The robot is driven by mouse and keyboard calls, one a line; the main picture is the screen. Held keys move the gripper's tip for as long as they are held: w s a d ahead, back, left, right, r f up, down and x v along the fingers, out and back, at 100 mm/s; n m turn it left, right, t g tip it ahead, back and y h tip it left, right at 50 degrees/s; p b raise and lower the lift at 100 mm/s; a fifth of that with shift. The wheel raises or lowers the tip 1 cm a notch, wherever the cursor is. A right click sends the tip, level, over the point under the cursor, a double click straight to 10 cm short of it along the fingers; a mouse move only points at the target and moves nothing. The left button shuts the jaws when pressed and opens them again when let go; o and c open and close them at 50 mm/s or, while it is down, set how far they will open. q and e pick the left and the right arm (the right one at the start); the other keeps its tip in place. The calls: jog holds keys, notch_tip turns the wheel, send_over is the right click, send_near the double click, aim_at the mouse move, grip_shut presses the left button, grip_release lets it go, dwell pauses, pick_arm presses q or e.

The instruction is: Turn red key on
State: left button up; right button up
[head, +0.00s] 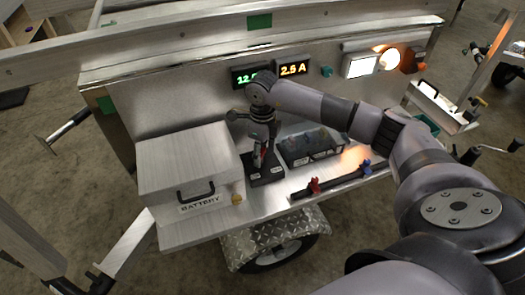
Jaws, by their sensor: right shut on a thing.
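My right gripper (260,142) points down in front of the trailer's panel. It is shut on the red key (263,154), of which only a small red part shows below and between the fingers. The key stands over a small black switch base (268,176) with white labels on the trailer's shelf. The fingers hide most of the key, so its turn angle cannot be told. My left gripper is out of view.
A metal battery box (185,160) stands to the left of the switch base. A black tray (312,148) lies to its right. Red (314,186) and blue (366,167) clamps sit on a dark bar in front. Displays above read "2.5 A" (292,69) and a partly hidden "12"; lamps glow at right.

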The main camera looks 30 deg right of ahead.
aim_at(263, 154)
dwell(0.3)
jog(key=o, duration=1.2)
jog(key=shift+c, duration=0.2)
jog(key=shift+r, duration=0.1)
notch_tip(263, 154, up, 12)
